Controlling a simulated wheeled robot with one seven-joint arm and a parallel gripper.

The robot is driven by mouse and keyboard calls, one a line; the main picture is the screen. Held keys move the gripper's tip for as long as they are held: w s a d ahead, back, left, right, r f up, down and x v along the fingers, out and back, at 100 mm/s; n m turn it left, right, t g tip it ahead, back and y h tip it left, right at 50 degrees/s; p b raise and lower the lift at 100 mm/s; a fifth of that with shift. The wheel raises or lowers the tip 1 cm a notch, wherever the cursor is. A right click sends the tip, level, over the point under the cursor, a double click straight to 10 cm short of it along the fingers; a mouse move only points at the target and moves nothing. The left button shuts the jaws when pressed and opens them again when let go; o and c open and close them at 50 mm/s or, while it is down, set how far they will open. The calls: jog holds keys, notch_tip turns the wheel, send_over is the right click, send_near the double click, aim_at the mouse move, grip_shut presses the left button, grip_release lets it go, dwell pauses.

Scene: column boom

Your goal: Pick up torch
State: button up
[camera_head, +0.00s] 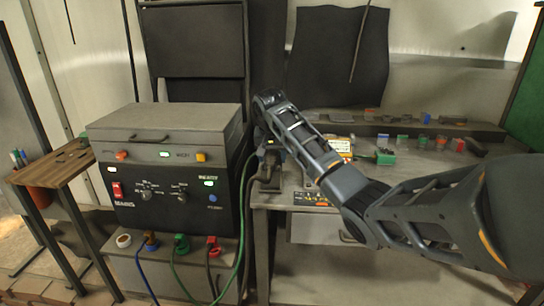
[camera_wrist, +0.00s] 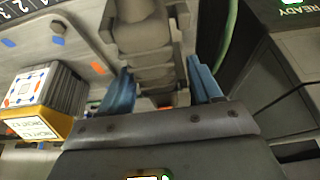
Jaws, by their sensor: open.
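My gripper (camera_head: 268,145) is at the left end of the workbench, beside the grey welding machine. In the wrist view my gripper (camera_wrist: 160,72) shows two blue fingers standing apart. A grey, stepped metal object (camera_wrist: 150,45) lies between and beyond them, with no clear contact. In the head view a dark grey fixture (camera_head: 264,178) stands just under my gripper, partly hidden by it. I cannot tell whether either of these is the torch or its holder.
The welding machine (camera_head: 165,178) has a green cable (camera_head: 241,215) rising close to my gripper. The workbench (camera_head: 275,210) holds a yellow-labelled box (camera_wrist: 55,105) and small parts. A shelf (camera_head: 415,127) with small items runs behind. A wooden side table (camera_head: 50,168) stands at left.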

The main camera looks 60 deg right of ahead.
jog(key=shift+d+f, duration=0.1)
jog(key=shift+f, duration=0.2)
jog(key=shift+c, duration=0.3)
jog(key=c, duration=0.9)
jog(key=shift+c, duration=0.4)
jog(key=shift+r, duration=0.1)
